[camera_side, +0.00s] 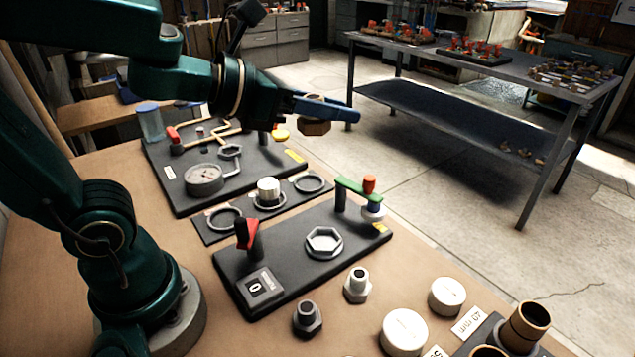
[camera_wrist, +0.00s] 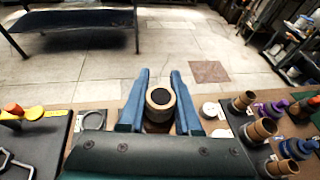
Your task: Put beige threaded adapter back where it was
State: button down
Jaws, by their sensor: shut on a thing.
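The beige threaded adapter (camera_side: 314,128) is between the blue fingers of my gripper (camera_side: 330,110), held well above the bench at the upper middle of the side view. Its brownish hex part hangs below the fingers and its round top shows above them. In the wrist view the adapter (camera_wrist: 159,97) shows its round open end with a dark bore, between the two fingers of my gripper (camera_wrist: 159,90). The fingers are shut on it, and they hide part of its sides.
A black board (camera_side: 290,283) carries a hex ring (camera_side: 324,242), a red-handled part and a green arm. Metal fittings (camera_side: 357,285), white caps (camera_side: 404,331) and brown tubes (camera_side: 526,325) stand in front.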

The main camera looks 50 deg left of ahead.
jog(key=shift+w+d+f, duration=0.15)
jog(key=w+d+f+m+g+h, duration=0.25)
jog(key=w+d+m+h, duration=0.25)
jog(key=w+d, duration=0.3)
jog(key=shift+m+g+h, duration=0.45)
jog(key=shift+m+h, duration=0.15)
jog(key=shift+h, duration=0.2)
jog(key=shift+w+d+f, duration=0.2)
jog(key=shift+d+f, duration=0.35)
jog(key=shift+f, duration=2.5)
jog(key=shift+w+d+f, duration=0.2)
jog(key=shift+d+f, duration=0.4)
jog(key=shift+f, duration=2.45)
jog(key=shift+w+d+f, duration=0.2)
jog(key=shift+d+f, duration=0.35)
jog(key=shift+f, duration=2.5)
jog(key=shift+f, duration=0.6)
jog(key=c, duration=0.6)
grip_release()
